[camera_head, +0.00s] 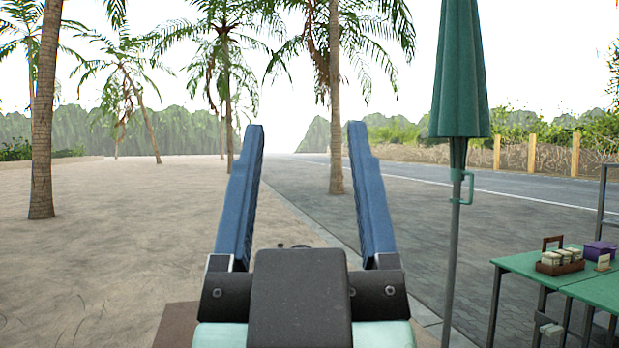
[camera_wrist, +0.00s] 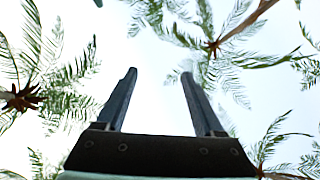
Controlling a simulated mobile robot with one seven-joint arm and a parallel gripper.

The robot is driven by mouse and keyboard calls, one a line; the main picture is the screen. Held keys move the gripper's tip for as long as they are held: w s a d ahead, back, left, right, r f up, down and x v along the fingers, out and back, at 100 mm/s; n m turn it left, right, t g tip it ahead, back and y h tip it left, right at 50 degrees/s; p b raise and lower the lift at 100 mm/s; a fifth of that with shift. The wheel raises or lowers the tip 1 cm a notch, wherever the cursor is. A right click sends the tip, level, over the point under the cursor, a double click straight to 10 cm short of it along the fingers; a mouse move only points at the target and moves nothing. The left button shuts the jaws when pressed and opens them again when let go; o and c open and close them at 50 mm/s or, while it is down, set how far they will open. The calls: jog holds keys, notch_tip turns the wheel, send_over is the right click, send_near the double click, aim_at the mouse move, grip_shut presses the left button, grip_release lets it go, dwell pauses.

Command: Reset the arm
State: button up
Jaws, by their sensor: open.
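My gripper (camera_head: 306,130) is in the middle of the head view, with its two blue fingers pointing up and spread wide apart. Nothing is between the fingers. The wrist view shows the same open gripper (camera_wrist: 158,75) against bright sky and palm crowns, so it faces upward. The dark wrist housing covers the bottom middle of the head view and hides the ground behind it.
A closed green umbrella (camera_head: 460,75) on a grey pole stands right of my gripper. Green tables (camera_head: 530,268) at the lower right hold a brown caddy (camera_head: 560,267) and a purple box (camera_head: 598,250). A palm trunk (camera_head: 336,110) stands ahead. Sand at left is open.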

jog(key=shift+s+d+r+t, duration=0.15)
jog(key=shift+s+r+t, duration=0.15)
jog(key=shift+s+r, duration=0.25)
notch_tip(320, 180, up, 29)
jog(key=p, duration=2.9)
